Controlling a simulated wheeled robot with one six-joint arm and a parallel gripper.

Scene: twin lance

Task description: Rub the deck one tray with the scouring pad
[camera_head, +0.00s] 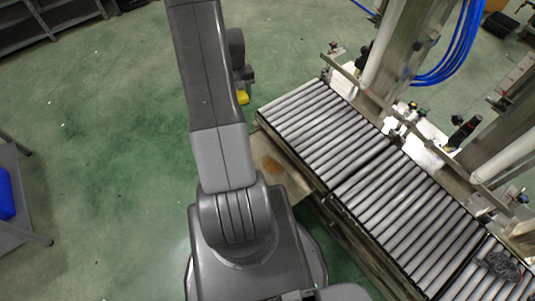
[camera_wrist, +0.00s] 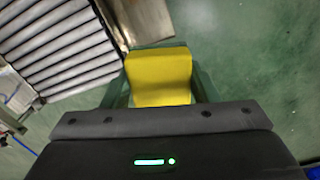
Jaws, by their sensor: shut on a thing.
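My gripper (camera_wrist: 160,88) is shut on a yellow block, which I take to be the scouring pad (camera_wrist: 161,72); its fingers grip the pad's two sides. In the head view the pad (camera_head: 242,97) shows as a small yellow patch beside my arm, just beyond the conveyor's upper left corner. A flat metal tray (camera_head: 291,180) with a brown stain (camera_head: 272,165) lies along the left side of the rollers, partly hidden by my arm. In the wrist view a metal surface (camera_wrist: 150,22), likely this tray, is beyond the pad. I cannot see the pad touching it.
A roller conveyor (camera_head: 318,122) runs down to the right, with a dark crumpled thing (camera_head: 500,265) at its lower end. Metal posts (camera_head: 400,45) and blue hoses (camera_head: 462,45) stand behind it. Green floor at the left is open, with a shelf (camera_head: 15,195) at the edge.

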